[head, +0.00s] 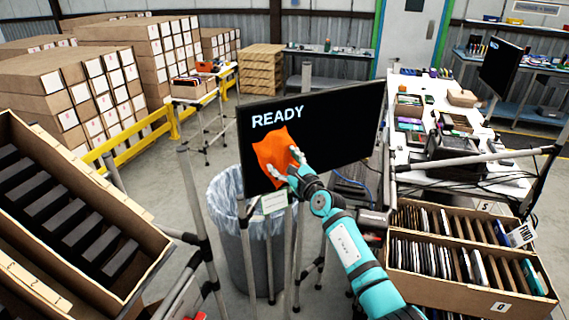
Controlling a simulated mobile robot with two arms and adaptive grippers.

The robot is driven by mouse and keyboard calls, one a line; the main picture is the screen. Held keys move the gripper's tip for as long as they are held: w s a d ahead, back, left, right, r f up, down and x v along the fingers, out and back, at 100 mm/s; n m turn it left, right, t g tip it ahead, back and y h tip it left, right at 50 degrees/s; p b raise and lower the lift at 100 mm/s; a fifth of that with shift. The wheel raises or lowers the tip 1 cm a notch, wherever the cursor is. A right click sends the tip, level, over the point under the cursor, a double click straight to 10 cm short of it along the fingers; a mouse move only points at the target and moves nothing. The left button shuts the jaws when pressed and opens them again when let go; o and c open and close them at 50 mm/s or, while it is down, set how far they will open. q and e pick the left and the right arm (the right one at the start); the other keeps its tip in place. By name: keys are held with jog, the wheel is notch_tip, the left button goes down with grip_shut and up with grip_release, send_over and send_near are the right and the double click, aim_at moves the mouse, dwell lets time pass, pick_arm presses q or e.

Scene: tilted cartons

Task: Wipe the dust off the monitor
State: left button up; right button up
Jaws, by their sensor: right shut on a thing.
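The monitor (340,122) is a wide black screen in the middle of the head view, tilted a little, with the white word READY at its upper left. An orange cloth (273,150) lies against the left part of the screen, just below that word. My right gripper (284,168) is shut on the orange cloth at its lower right side, in front of the screen. I cannot make out dust on the screen. The part of the screen behind the cloth and gripper is hidden. My left gripper is not in view.
A grey bin (240,250) with a clear liner stands below the monitor's left side. A tilted carton (75,225) with dark dividers is at the left; another carton (470,290) of upright items is at the lower right. A cluttered white table (508,180) stands at the right.

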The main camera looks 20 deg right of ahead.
aim_at(289, 157)
jog(key=shift+b+x, duration=0.75)
jog(key=shift+x, duration=0.25)
jog(key=shift+d, duration=0.1)
dwell(0.3)
jog(key=d, duration=0.1)
jog(key=b, duration=0.1)
jog(key=d+b, duration=0.1)
jog(key=shift+w+d+f, duration=0.2)
jog(key=shift+w+d, duration=0.05)
jog(key=shift+d, duration=0.1)
jog(key=shift+d+r+b, duration=0.1)
jog(key=shift+d+b, duration=0.25)
jog(key=shift+d, duration=0.2)
jog(key=shift+w+r, duration=0.1)
jog(key=shift+w, duration=0.05)
jog(key=a+p, duration=0.2)
jog(key=shift+r+p, duration=0.25)
jog(key=shift+p, duration=0.1)
jog(key=shift+s+a+p, duration=0.3)
jog(key=shift+a+p, duration=0.3)
jog(key=shift+a, duration=0.4)
jog(key=shift+f, duration=0.15)
